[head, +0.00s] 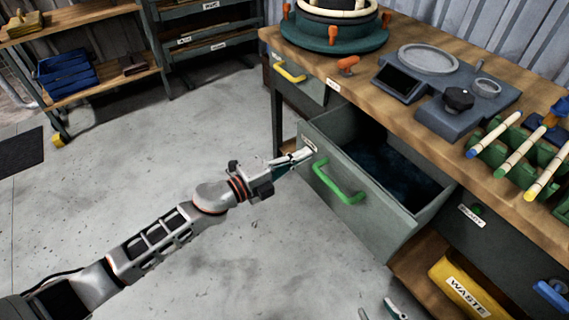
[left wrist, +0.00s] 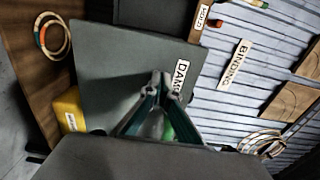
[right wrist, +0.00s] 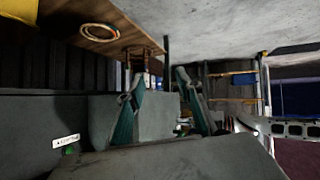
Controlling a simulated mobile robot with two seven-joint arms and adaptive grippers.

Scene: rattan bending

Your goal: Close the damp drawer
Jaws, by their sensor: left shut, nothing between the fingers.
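The damp drawer (head: 385,215) is pulled out from under the workbench, with its dark interior showing. Its grey front has a green handle (head: 338,183) and a small label at its upper left corner. The label reads DAMP in part in the left wrist view (left wrist: 182,76). My left gripper (head: 304,155) is shut and empty, with its tips at the drawer front near the label, left of the handle. I cannot tell whether they touch. My right gripper (right wrist: 160,72) is open and empty; its fingertips (head: 380,311) show at the bottom edge of the head view.
The workbench top (head: 400,105) carries a grey scale-like device (head: 455,108) and a round bending form (head: 333,35). A drawer with a yellow handle (head: 290,72) is left of the damp drawer.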

